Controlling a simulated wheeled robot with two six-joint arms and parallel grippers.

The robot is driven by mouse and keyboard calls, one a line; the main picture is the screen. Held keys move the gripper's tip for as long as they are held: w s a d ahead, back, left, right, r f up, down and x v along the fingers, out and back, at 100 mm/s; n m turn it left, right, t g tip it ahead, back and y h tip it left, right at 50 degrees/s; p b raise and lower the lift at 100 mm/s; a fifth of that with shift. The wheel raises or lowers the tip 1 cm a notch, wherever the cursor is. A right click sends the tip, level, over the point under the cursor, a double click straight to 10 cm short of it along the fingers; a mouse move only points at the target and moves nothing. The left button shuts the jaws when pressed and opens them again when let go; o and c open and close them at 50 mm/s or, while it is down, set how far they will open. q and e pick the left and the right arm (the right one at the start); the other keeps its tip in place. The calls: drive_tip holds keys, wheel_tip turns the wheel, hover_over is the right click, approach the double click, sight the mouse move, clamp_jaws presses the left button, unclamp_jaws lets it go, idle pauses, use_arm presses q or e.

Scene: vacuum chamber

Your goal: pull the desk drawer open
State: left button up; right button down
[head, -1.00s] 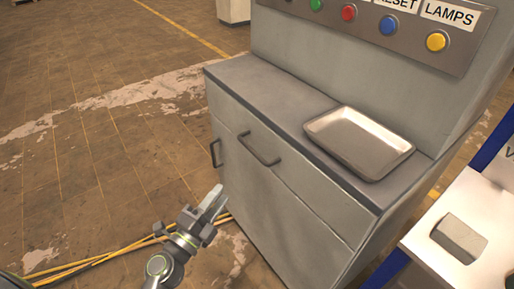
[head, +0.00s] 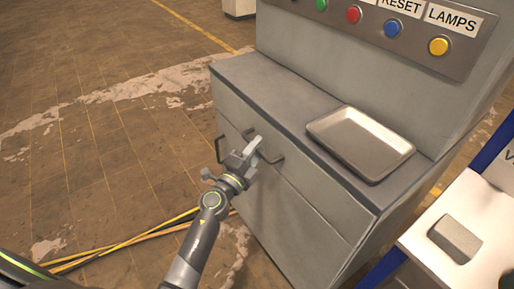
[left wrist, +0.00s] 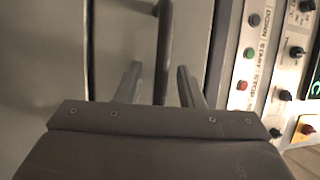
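The desk drawer (head: 322,192) is the upper grey front panel of the console desk, and it looks shut, flush with the desk. Its dark bar handle (head: 276,160) is partly hidden behind my left gripper (head: 256,148), which is at the handle in the head view. In the left wrist view the handle (left wrist: 165,45) runs down between the two fingers of the left gripper (left wrist: 160,82). The fingers are apart, with gaps visible on both sides of the bar. My right gripper is in neither view.
A second, upright handle (head: 219,149) sits on the lower front, left of my gripper. A metal tray (head: 330,128) lies on the desktop. Yellow cables (head: 130,243) cross the floor. A grey block (head: 457,238) rests on a white surface at right. Floor left of the desk is mostly clear.

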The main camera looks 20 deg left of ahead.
use_arm(q)
drive_tip(key=shift+w+d+r, duration=0.1)
drive_tip(key=shift+w, duration=0.15)
clamp_jaws()
drive_tip(key=shift+s, duration=0.1)
idle(0.3)
